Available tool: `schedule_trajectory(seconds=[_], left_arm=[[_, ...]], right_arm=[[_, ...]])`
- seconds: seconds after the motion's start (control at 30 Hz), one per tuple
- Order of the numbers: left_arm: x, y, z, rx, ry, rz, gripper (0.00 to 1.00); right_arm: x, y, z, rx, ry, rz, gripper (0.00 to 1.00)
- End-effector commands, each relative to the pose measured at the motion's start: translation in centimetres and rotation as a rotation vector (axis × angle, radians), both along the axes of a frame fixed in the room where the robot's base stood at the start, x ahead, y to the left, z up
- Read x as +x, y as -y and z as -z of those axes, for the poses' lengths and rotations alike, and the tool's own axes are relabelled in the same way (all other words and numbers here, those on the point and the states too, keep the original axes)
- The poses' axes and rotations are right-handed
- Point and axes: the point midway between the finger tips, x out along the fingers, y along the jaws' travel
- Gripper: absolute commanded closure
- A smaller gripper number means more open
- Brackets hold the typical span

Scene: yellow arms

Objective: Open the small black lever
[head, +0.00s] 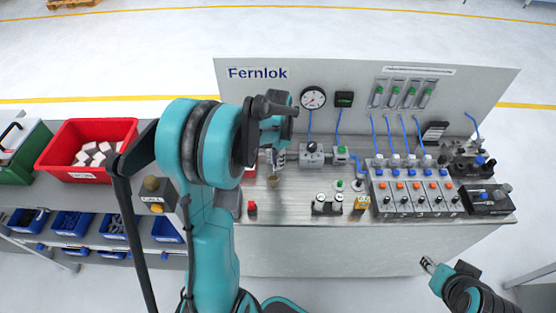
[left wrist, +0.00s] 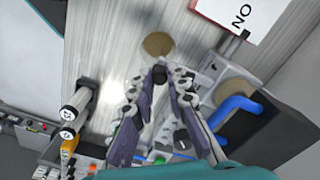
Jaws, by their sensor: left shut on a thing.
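My left gripper (head: 276,164) points down at the left part of the metal bench, below the Fernlok panel. In the left wrist view the tips of my left gripper (left wrist: 160,80) are closed together around a small black lever (left wrist: 159,73), of which only the end shows. A round brown disc (left wrist: 157,44) lies just beyond the tips. In the head view my arm and fingers hide the lever. My right gripper (head: 428,265) is at the lower right, in front of the bench and away from it; its jaw opening is too small to read.
The bench (head: 300,208) carries a row of switch modules (head: 415,190) on the right. A gauge (head: 313,98) and blue tubes are on the panel (head: 350,75). A red bin (head: 92,135) stands at the left.

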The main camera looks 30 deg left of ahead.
Motion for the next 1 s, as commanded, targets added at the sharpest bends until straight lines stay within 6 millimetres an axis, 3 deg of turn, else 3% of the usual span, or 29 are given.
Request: schedule_trajectory(seconds=[0.33,0.37,0.43,0.77,0.87,1.0], left_arm=[[0.0,0.0,0.0,0.0,-0.001,0.003,1.0],[0.0,0.0,0.0,0.0,-0.001,0.003,0.83],[0.0,0.0,0.0,0.0,-0.001,0.002,0.64],[0.0,0.0,-0.2,0.0,0.0,0.002,0.64],[0.0,0.0,-1.0,0.0,0.0,0.002,0.64],[-0.1,0.0,-3.5,0.0,0.0,0.002,0.64]], right_arm=[[0.0,0.0,0.0,0.0,0.0,0.0,0.6],[0.0,0.0,0.0,0.0,0.0,0.0,0.6],[0.0,0.0,0.0,0.0,0.0,0.0,0.6],[0.0,0.0,0.0,0.0,0.0,0.0,0.6],[0.0,0.0,0.0,0.0,0.0,0.0,0.6],[0.0,0.0,0.0,0.0,0.0,0.0,0.6]])
